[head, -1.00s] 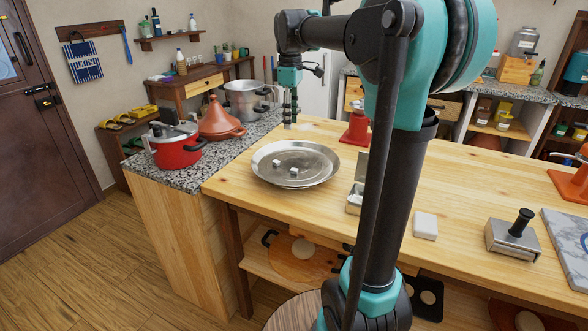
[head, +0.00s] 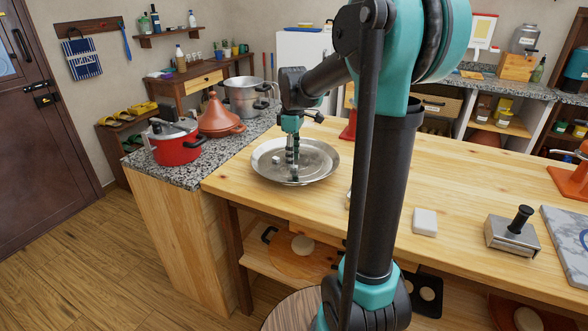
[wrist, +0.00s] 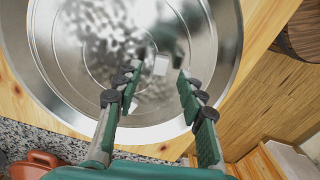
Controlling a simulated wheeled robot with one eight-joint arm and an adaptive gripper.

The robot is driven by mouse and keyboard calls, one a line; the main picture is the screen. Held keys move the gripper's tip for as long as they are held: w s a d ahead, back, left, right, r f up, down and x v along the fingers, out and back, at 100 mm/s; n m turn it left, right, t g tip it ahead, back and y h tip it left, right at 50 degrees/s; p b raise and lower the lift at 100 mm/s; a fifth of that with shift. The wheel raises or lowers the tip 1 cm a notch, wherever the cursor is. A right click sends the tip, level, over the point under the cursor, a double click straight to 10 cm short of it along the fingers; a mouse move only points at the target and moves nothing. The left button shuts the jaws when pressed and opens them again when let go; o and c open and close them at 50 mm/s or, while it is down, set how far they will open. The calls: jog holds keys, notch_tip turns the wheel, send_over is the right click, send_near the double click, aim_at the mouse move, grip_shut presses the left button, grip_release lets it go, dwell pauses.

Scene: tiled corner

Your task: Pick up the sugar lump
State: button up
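A small white sugar lump (wrist: 161,65) lies on the round metal tray (wrist: 228,30). In the wrist view it sits just beyond and between my fingertips. My gripper (wrist: 160,75) is open, with a finger on each side and a gap around the lump. In the head view my gripper (head: 293,172) points down over the tray (head: 323,158), fingers low near its surface. One pale lump (head: 276,159) shows left of the fingers there. The fingers hide part of the tray's middle, and I cannot tell whether the tips touch it.
The tray stands on the wooden table (head: 440,190). A red pot (head: 177,150), a clay tagine (head: 218,122) and a steel pot (head: 246,100) stand on the granite counter to the left. A white block (head: 425,221) and a metal press (head: 512,238) are to the right.

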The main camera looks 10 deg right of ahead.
jog(key=shift+f, duration=1.1)
jog(key=c, duration=0.8)
jog(key=shift+r, duration=0.15)
